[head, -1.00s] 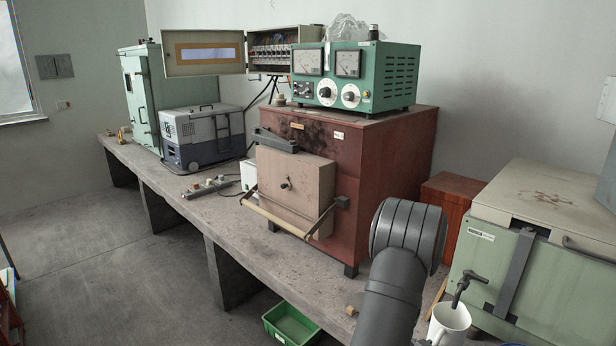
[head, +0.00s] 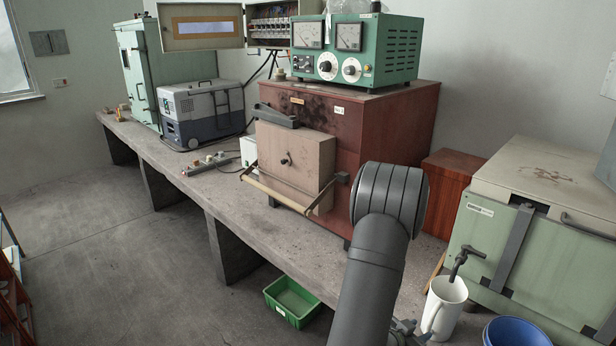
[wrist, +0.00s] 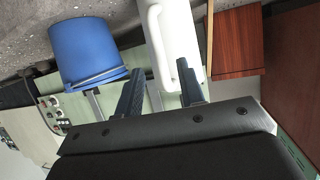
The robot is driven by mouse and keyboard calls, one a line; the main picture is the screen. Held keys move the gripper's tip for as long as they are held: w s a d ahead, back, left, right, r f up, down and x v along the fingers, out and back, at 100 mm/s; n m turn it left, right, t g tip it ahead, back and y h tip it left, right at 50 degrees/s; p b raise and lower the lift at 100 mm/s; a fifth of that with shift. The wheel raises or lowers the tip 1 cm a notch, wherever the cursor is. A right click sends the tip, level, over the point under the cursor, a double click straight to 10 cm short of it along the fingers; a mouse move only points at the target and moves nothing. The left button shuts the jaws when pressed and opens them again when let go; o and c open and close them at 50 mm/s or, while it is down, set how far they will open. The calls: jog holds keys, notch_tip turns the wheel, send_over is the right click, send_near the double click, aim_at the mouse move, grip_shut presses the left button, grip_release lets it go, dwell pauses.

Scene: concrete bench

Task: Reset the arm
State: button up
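A blue container (head: 515,333) stands right of the mug. A pale green cabinet (head: 500,255) is behind them. The brown furnace (head: 390,140) and a reddish wooden box (head: 452,190) stand beyond my arm. A green bin (head: 291,300) sits below the bench edge.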

aim_at(428, 325)
jog(key=x, duration=0.7)
jog(key=shift+s+a+f, duration=0.1)
jog(key=shift+f, duration=0.1)
jog(key=shift+s+a+r, duration=0.2)
jog(key=shift+a+r, duration=0.2)
jog(key=shift+r, duration=0.15)
jog(key=shift+s+a+r, duration=0.25)
jog(key=shift+a+r, duration=0.15)
jog(key=shift+r, duration=0.1)
jog(key=s+a, duration=0.9)
jog(key=a, duration=0.4)
jog(key=w+a+f+n+t+y, duration=0.1)
jog(key=w+a+n+t+y, duration=0.5)
jog(key=w+a+n+y, duration=0.4)
jog(key=shift+w+a, duration=1.5)
jog(key=shift+a, duration=0.45)
